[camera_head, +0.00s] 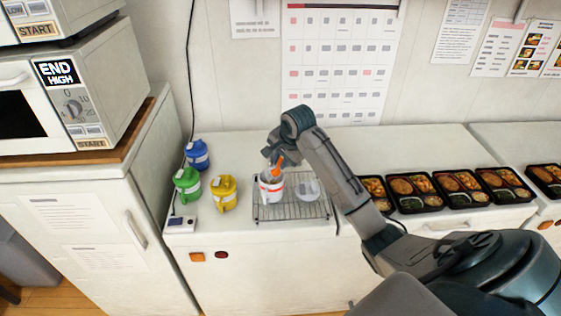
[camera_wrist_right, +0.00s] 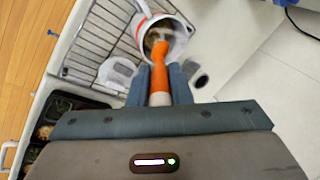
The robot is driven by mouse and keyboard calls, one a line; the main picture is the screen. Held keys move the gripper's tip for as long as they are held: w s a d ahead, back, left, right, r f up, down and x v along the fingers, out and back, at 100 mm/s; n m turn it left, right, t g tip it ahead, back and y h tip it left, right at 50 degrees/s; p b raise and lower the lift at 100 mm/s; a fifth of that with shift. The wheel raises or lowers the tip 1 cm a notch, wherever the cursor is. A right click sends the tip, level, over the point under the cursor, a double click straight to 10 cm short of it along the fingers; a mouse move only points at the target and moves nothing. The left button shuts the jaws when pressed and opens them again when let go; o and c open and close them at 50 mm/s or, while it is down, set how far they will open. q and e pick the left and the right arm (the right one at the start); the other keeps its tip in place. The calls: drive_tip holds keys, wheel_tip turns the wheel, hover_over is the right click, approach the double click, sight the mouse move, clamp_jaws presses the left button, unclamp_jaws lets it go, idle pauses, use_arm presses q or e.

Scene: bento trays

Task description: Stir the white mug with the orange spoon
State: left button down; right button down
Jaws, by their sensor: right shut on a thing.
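The white mug (camera_head: 270,190) with a red-orange band stands on a wire rack (camera_head: 297,212) on the counter. It also shows in the right wrist view (camera_wrist_right: 142,22), with brownish contents inside. The orange spoon (camera_head: 276,166) is in my right gripper (camera_head: 272,156), which is above the mug. In the right wrist view the fingers are shut on the spoon's handle (camera_wrist_right: 158,80), and its lower end reaches into the mug's opening. Whether the spoon touches the mug's wall or bottom cannot be seen. My left gripper is not in view.
A clear-white cup (camera_head: 307,188) sits on the rack right of the mug. Blue (camera_head: 197,155), green (camera_head: 187,183) and yellow (camera_head: 223,192) lidded containers stand left of it, near a small white device (camera_head: 181,224). Bento trays (camera_head: 413,193) line the counter at right. A microwave (camera_head: 95,90) is at left.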

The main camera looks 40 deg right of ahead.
idle(0.3)
drive_tip(key=shift+r, duration=2.5)
